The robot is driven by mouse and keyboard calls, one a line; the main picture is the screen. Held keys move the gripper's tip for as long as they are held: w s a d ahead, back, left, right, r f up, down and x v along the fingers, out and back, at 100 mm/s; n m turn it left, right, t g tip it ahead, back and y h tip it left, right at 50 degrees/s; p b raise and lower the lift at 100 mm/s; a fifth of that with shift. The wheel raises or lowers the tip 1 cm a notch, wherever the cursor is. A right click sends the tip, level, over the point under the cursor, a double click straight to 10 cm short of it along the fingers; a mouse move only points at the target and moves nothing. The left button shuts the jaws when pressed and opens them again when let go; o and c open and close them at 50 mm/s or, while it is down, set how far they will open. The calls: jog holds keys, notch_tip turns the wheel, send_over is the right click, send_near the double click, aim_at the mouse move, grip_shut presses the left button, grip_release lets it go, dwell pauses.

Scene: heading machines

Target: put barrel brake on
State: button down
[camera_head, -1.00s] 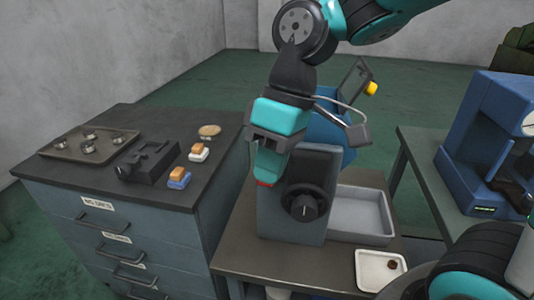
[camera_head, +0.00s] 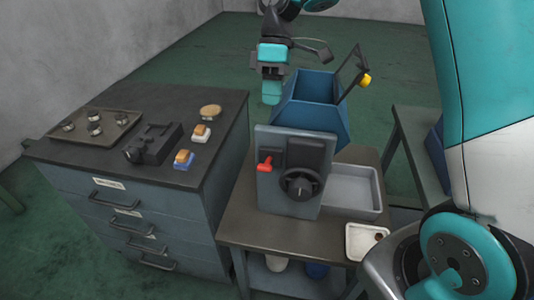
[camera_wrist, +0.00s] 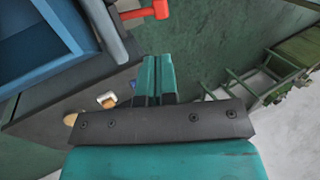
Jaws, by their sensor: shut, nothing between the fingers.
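The machine's grey front panel (camera_head: 287,205) carries a short red lever (camera_head: 264,165) at its left and a black round handwheel (camera_head: 303,184) at its right. No label shows which part is the barrel brake. The red lever's handle points left and slightly down; it also shows at the top of the wrist view (camera_wrist: 150,13). My gripper (camera_head: 271,99) is shut and empty, above and behind the panel's left edge, apart from the lever. Its fingertips (camera_wrist: 158,62) touch in the wrist view.
A grey tray (camera_head: 352,190) lies right of the machine, with a small white tray (camera_head: 366,241) in front. A drawer cabinet (camera_head: 75,163) at left holds a black fixture (camera_head: 153,143), a parts tray (camera_head: 92,130) and two push-button blocks. A yellow knob (camera_head: 365,80) sticks out beside the barrel.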

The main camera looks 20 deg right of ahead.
aim_at(264, 171)
jog(key=p+x, duration=0.1)
jog(key=x, duration=1.2)
jog(key=shift+f, duration=0.1)
jog(key=shift+s+f, duration=0.1)
jog(key=t+b, duration=0.1)
jog(key=s+a+f+t+h+b, duration=0.1)
jog(key=b, duration=0.1)
jog(key=f+t+h+b, duration=0.1)
jog(key=b, duration=0.1)
jog(key=shift+s+a+f, duration=0.15)
jog(key=shift+s+f, duration=0.1)
jog(key=shift+s+f+t+h+b, duration=0.2)
jog(key=shift+f+t+h+b, duration=0.45)
jog(key=shift+t+h+b, duration=0.45)
jog(key=shift+r+p, duration=0.7)
jog(key=shift+r, duration=0.1)
jog(key=shift+a+r, duration=0.1)
jog(key=s+a+r+p, duration=0.2)
jog(key=s+a+r, duration=0.1)
jog(key=r, duration=0.9)
jog(key=shift+s+a+r, duration=0.2)
jog(key=shift+s+r, duration=0.05)
jog(key=shift+s, duration=0.65)
